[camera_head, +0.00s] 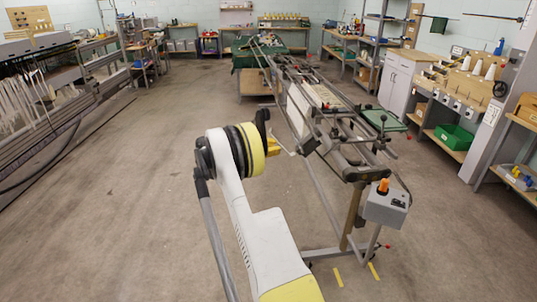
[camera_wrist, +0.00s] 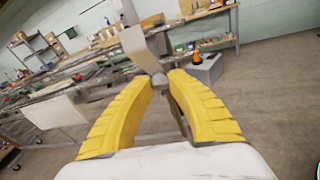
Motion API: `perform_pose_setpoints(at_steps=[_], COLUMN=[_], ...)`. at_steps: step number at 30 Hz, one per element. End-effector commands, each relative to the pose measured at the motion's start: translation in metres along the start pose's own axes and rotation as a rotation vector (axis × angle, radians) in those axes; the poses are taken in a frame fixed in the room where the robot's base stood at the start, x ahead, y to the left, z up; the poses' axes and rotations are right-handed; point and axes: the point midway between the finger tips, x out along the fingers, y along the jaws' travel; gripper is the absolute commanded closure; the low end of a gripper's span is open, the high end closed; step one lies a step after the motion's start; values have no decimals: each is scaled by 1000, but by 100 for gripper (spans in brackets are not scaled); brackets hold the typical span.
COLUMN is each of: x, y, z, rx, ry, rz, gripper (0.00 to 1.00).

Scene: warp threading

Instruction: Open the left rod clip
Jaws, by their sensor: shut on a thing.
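The left rod clip (camera_wrist: 140,50) shows in the wrist view as a flat, pale grey lever with a darker pivot at its lower end. My gripper (camera_wrist: 163,82) has its two yellow fingers closed around that lower end, and the lever stands up beyond the fingertips, tilted left. In the head view my gripper (camera_head: 275,147) is at the near left side of the warp threading machine (camera_head: 352,158). Only a thin light edge of the clip shows there, and its contact with the rod is hidden.
A grey control box (camera_head: 385,208) with an orange knob (camera_head: 383,185) hangs at the machine's near end. A green bin (camera_head: 453,137) sits on a right-hand shelf. A long rack (camera_head: 50,110) stands at the left. The floor (camera_head: 120,220) between is open.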

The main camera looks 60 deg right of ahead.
Motion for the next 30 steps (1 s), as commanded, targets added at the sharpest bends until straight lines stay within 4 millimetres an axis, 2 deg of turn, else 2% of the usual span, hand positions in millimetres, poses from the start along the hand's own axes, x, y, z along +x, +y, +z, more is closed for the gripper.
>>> perform_pose_setpoints(at_steps=[7, 20, 21, 22, 23, 30], x=[8, 9, 9, 9, 9, 8], y=[4, 6, 6, 6, 6, 6], z=[-4, -2, -2, -2, -2, -3], rx=[-6, -6, -6, -6, -6, -6], ry=[-49, -58, -58, -58, -58, -56], rz=[4, 6, 6, 6, 6, 7], gripper=[100, 100, 69, 59, 56, 56])
